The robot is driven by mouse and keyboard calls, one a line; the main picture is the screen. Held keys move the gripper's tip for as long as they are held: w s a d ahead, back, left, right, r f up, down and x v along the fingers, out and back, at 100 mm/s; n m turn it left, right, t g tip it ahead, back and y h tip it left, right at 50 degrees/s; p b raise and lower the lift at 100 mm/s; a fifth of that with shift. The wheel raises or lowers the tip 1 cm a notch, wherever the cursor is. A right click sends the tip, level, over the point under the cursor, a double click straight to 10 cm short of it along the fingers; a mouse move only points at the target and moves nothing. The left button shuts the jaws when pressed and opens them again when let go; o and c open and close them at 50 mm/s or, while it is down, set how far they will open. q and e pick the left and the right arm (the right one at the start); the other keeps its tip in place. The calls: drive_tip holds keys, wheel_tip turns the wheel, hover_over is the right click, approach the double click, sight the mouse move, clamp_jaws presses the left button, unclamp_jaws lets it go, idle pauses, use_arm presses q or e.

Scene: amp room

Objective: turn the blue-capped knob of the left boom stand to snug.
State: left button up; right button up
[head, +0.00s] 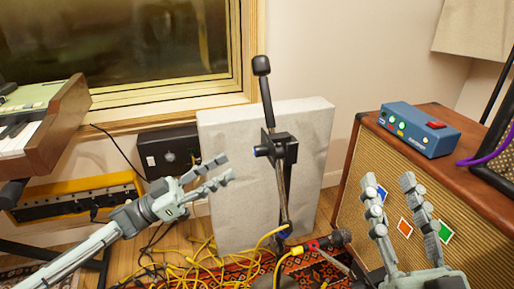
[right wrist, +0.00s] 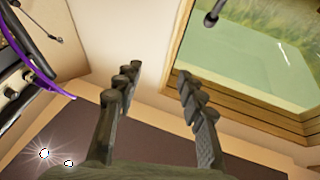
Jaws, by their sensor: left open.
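The boom stand (head: 284,190) stands in the middle of the head view, before a pale grey panel. Its boom tilts up to a black rounded end (head: 261,66).
The grey panel (head: 228,205) stands behind the stand. A cabinet (head: 465,170) with a blue pedal box (head: 419,129) on top is at right. A keyboard (head: 35,128) is at left. Yellow cables (head: 190,262) and a microphone (head: 335,240) are low around the stand.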

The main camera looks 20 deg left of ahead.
sight(255, 152)
use_arm(q)
drive_tip(key=x, duration=0.7)
drive_tip(key=shift+s+d+r, duration=0.1)
drive_tip(key=shift+d+r, duration=0.2)
drive_tip(key=shift+d, duration=0.1)
drive_tip(key=shift+c, duration=0.2)
clamp_jaws()
